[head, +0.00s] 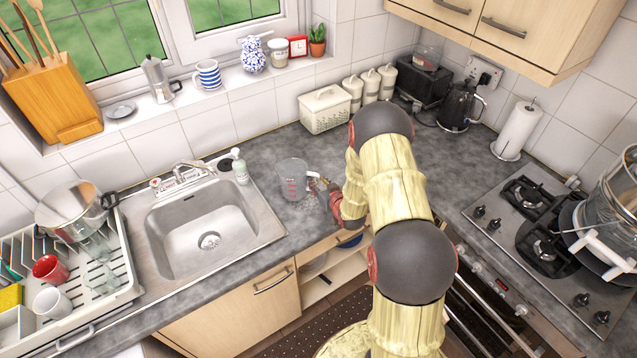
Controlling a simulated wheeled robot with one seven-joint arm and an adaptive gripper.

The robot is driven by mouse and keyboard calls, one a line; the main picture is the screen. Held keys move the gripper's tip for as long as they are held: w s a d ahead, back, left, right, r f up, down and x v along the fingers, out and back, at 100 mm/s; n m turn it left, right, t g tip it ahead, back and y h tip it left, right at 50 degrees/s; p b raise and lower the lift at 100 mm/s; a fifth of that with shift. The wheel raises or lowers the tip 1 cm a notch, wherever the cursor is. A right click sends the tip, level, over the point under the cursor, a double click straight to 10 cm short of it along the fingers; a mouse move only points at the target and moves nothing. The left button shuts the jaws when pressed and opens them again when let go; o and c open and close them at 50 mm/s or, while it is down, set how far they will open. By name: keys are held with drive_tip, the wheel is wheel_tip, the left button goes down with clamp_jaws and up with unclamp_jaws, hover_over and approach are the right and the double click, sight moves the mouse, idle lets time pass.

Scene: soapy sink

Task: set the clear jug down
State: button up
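The clear jug (291,182) is a see-through measuring jug with red markings. It is upright over the grey counter, just right of the sink. I cannot tell whether its base touches the counter or is slightly above it. My gripper (320,183) is at the jug's right side, where the handle is, with its fingertips at or very near the handle. The fingers are small in this view and partly merge with the handle, so I cannot see whether they are closed on it.
The steel sink (168,222) is left of the jug, with a soap bottle (240,168) at its back right corner. A cream bin (325,108) and canisters (370,85) stand behind. The counter (268,152) around the jug is mostly clear. A gas hob (505,222) is at right.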

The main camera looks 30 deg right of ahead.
drive_tip(key=shift+r, duration=0.2)
drive_tip(key=v, duration=1.2)
wheel_tip(320, 180, up, 12)
drive_tip(key=w+a+n+g, duration=0.1)
drive_tip(key=w+a+g, duration=0.1)
drive_tip(key=a, duration=0.1)
drive_tip(key=s+a+r+g, duration=0.2)
drive_tip(key=s+a+r, duration=0.35)
drive_tip(key=r, duration=0.45)
drive_tip(key=s+a+r+g, duration=0.1)
drive_tip(key=s+a+r, duration=0.2)
drive_tip(key=s, duration=0.4)
drive_tip(key=s+a+r+n+g+y, duration=0.1)
drive_tip(key=s+a+r, duration=0.2)
drive_tip(key=s+a, duration=0.3)
drive_tip(key=s+a+r+g, duration=0.1)
drive_tip(key=s+a+r, duration=0.2)
drive_tip(key=s, duration=0.7)
drive_tip(key=shift+a+r+g+y, duration=0.2)
drive_tip(key=shift+a+g+y, duration=0.15)
drive_tip(key=shift+a, duration=0.4)
